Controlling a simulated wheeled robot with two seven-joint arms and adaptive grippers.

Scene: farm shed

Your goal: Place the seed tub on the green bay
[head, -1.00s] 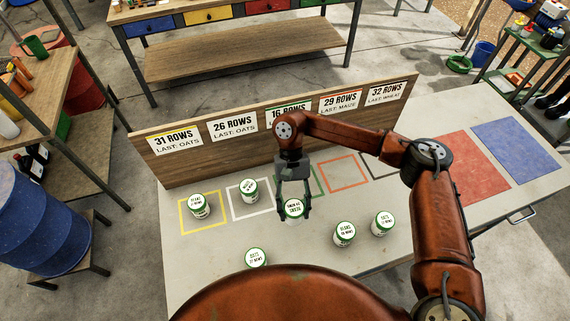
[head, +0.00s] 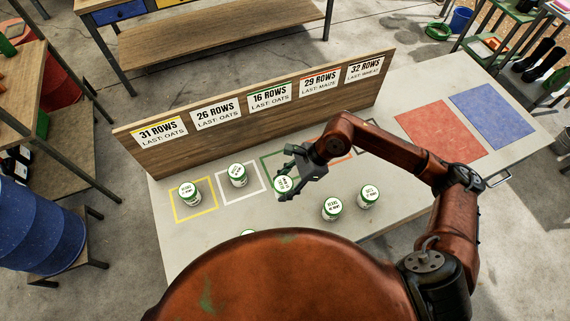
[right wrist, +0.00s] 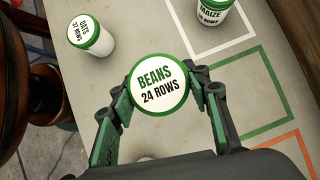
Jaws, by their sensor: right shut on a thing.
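My right gripper (head: 289,172) is shut on a white tub (head: 284,187) with a green-rimmed lid. In the right wrist view the lid of this held tub (right wrist: 160,85) reads "BEANS 24 ROWS", between the two fingers (right wrist: 161,80). The green bay (head: 265,163) is a green outline on the bench, partly hidden by my gripper and the tub. The tub appears at its front part in the head view; I cannot tell whether it touches the bench. In the right wrist view the green bay (right wrist: 235,60) lies right of the tub. My left gripper is out of view.
One tub (head: 190,194) stands in the yellow bay, a maize tub (head: 238,175) at the white bay. Two tubs (head: 332,208) (head: 368,197) stand front right; an oats tub (right wrist: 92,35) stands front left. A sign board (head: 250,100) closes the back.

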